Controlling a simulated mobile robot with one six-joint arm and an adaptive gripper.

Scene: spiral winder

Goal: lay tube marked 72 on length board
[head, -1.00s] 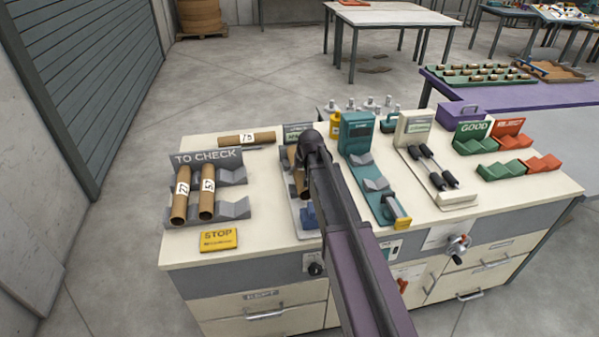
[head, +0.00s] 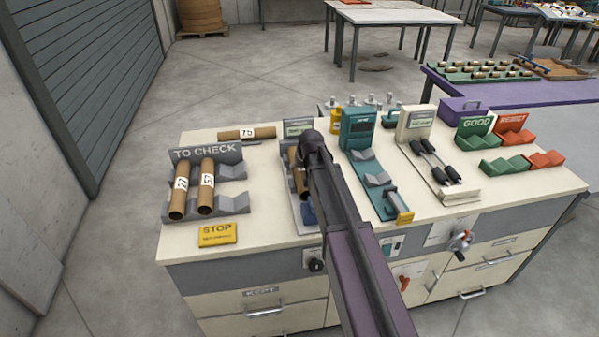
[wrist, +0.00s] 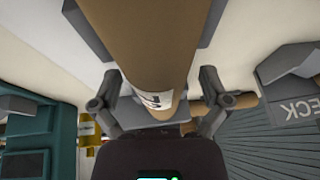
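A brown cardboard tube (wrist: 145,45) with a white label lies along the grey board (head: 308,229) behind my arm; it also shows in the head view (head: 302,183). Its number is not readable. My gripper (wrist: 160,75) is over this tube, one finger on each side; whether both fingers touch it is unclear. In the TO CHECK rack (head: 232,205) lie two tubes: the left one (head: 180,190) reads like 77 or 72, the right one (head: 206,185) like 57. A third tube (head: 245,133), label unclear, lies behind the rack.
A teal gauge (head: 359,130) and a cream device (head: 418,125) with black rollers stand right of my arm. Beyond are a GOOD rack (head: 475,125) and a red rack (head: 513,130). A yellow STOP plate (head: 217,233) lies at the front left.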

